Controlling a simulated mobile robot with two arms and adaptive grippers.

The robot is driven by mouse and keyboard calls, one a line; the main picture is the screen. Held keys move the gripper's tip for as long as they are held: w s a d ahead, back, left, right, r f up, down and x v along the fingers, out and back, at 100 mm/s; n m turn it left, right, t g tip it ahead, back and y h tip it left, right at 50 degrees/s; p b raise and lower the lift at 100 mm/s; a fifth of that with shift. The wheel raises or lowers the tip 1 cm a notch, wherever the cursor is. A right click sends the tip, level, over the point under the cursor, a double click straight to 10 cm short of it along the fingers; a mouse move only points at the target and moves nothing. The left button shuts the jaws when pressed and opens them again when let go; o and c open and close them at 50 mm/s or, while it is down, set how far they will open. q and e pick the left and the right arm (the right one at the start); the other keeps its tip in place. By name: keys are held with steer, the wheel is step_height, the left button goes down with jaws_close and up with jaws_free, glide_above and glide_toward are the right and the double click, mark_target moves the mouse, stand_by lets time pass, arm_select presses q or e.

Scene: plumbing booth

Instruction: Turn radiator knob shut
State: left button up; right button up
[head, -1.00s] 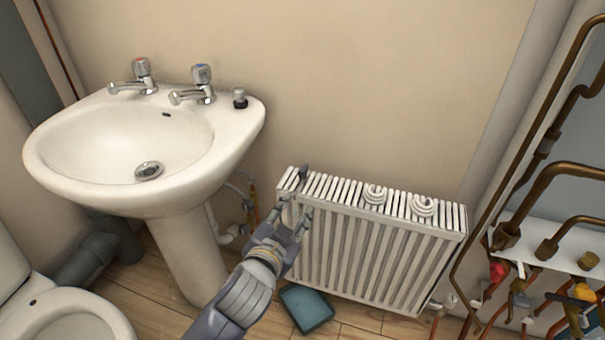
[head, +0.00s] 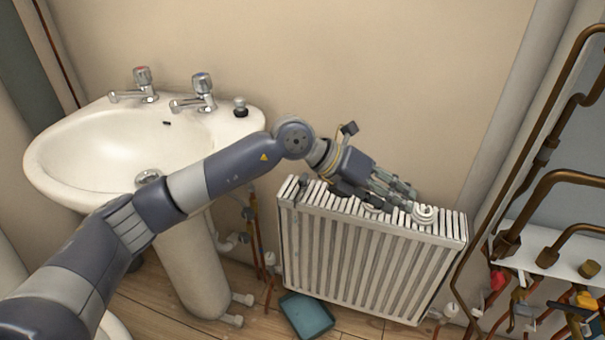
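The white radiator (head: 365,260) stands against the wall, right of the sink. A small white knob-like valve head (head: 450,311) shows low at its right end, and another white fitting (head: 269,259) at its lower left; I cannot tell which is the task's knob. My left gripper (head: 408,196) is over the radiator's top, fingers pointing right and slightly down, apart from both fittings. Its fingers overlap in this view, so their opening is unclear. My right gripper is not in view.
A sink (head: 60,165) with two taps is left. Copper pipes (head: 540,140) stand right. A teal tray (head: 308,316) lies on the floor.

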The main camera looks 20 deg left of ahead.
arm_select(q)
steer(key=w+a+t+y, duration=0.1)
steer(key=w+a+y, duration=0.4)
steer(key=a, duration=0.6)
steer(key=n+y, duration=0.2)
steer(key=y, duration=0.3)
glide_toward(303, 176)
steer(key=b+x, duration=0.1)
steer(key=x, duration=0.7)
steer(key=shift+w+f+b, duration=0.1)
steer(key=shift+f+b, duration=0.25)
steer(key=shift+f, duration=0.05)
steer(key=shift+c, duration=0.5)
jaws_close()
